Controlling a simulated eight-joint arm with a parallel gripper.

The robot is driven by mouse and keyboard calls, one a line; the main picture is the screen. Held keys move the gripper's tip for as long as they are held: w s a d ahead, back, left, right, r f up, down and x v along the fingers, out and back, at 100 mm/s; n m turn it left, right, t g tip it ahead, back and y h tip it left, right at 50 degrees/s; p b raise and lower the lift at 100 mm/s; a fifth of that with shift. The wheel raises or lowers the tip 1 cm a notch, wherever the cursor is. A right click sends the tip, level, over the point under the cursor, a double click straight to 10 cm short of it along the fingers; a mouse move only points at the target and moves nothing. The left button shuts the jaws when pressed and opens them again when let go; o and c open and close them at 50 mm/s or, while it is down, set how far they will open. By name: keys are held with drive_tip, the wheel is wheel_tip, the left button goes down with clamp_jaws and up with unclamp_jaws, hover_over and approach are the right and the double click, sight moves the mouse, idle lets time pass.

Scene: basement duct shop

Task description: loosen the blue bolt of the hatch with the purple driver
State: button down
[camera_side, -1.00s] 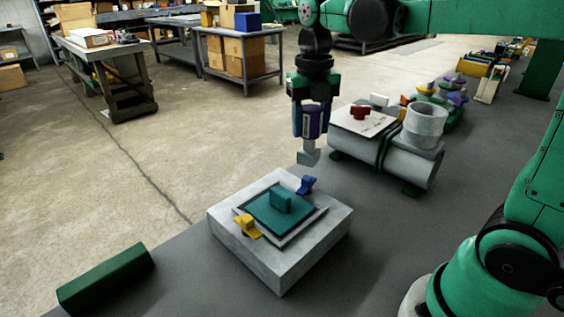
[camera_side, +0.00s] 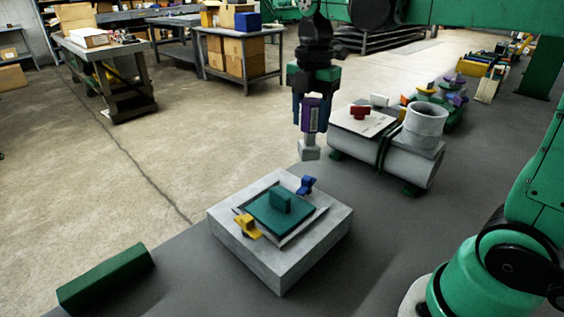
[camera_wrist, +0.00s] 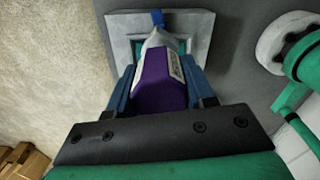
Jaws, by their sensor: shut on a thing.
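My gripper (camera_side: 309,108) is shut on the purple driver (camera_side: 311,117), which hangs upright with its grey head (camera_side: 309,150) pointing down. The wrist view also shows the purple driver (camera_wrist: 160,84) between the blue fingers. The hatch is a teal plate (camera_side: 272,212) with a raised handle, set on a grey square block (camera_side: 281,262). The blue bolt (camera_side: 306,185) stands at the plate's far right edge, apart from and below the driver's head. In the wrist view the blue bolt (camera_wrist: 157,17) shows just beyond the driver's tip. A yellow bolt (camera_side: 247,226) sits at the plate's near left edge.
A grey pipe piece (camera_side: 412,164) with a plate and a red handle (camera_side: 360,112) stands to the right of my gripper. A dark green bar (camera_side: 106,278) lies at the front left. Several coloured parts lie further back.

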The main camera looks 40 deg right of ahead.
sight(309, 144)
drive_tip(key=m, duration=0.4)
drive_tip(key=shift+r+m, duration=0.25)
drive_tip(key=shift+m, duration=0.05)
drive_tip(key=m, duration=0.3)
drive_tip(key=shift+r, duration=0.15)
drive_tip(key=shift+m, duration=0.3)
drive_tip(key=shift+f, duration=2.5)
drive_tip(key=shift+f, duration=0.95)
drive_tip(key=n, duration=0.3)
drive_tip(key=shift+n, duration=0.3)
